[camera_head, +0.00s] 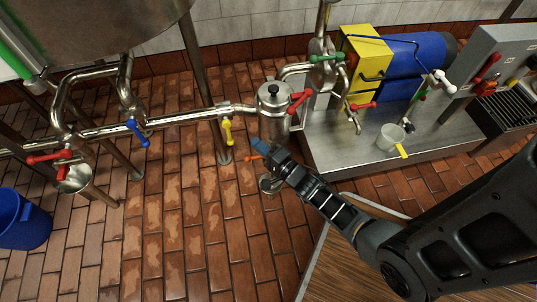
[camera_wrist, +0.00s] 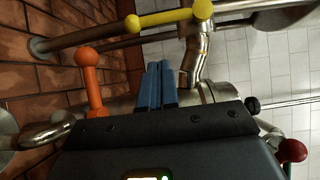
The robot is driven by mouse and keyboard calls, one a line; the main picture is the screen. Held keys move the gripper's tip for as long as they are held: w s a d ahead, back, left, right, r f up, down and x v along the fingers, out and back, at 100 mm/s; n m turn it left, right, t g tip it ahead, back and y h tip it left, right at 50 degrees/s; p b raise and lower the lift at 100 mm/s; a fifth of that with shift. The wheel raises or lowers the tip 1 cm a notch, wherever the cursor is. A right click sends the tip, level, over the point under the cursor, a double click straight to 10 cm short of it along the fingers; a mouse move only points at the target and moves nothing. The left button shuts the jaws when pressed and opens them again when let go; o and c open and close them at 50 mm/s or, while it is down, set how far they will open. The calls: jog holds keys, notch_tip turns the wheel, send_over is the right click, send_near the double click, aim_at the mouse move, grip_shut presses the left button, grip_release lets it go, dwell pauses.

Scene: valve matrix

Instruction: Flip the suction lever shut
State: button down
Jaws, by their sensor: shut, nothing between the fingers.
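No lever in view has a readable label, so I cannot tell by name which is the suction lever. My gripper (camera_head: 258,146) is shut and empty, its blue fingertips close together below the steel strainer pot (camera_head: 273,102). It also shows in the wrist view (camera_wrist: 156,82). An orange lever (camera_head: 253,157) is just beside the fingertips; in the wrist view the orange lever (camera_wrist: 88,75) stands to their left, apart from them. A yellow lever (camera_head: 228,131) hangs from the steel pipe to the left; in the wrist view the yellow lever (camera_wrist: 172,18) lies crosswise beyond the fingertips.
A blue lever (camera_head: 137,133) and a red lever (camera_head: 47,157) are farther left on the pipe (camera_head: 180,120). A red lever (camera_head: 301,98) is on the pot's right. A blue-and-yellow pump (camera_head: 362,50) stands on a steel table (camera_head: 340,150).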

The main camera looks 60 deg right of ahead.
aim_at(229, 135)
jog(key=shift+w+a+b, duration=0.15)
jog(key=shift+w+b, duration=0.15)
jog(key=shift+w, duration=0.7)
jog(key=shift+w+a+b, duration=0.2)
jog(key=shift+w+b, duration=0.05)
jog(key=shift+w, duration=0.7)
jog(key=shift+w+a+b, duration=0.15)
jog(key=shift+w+b, duration=0.15)
jog(key=shift+w, duration=0.7)
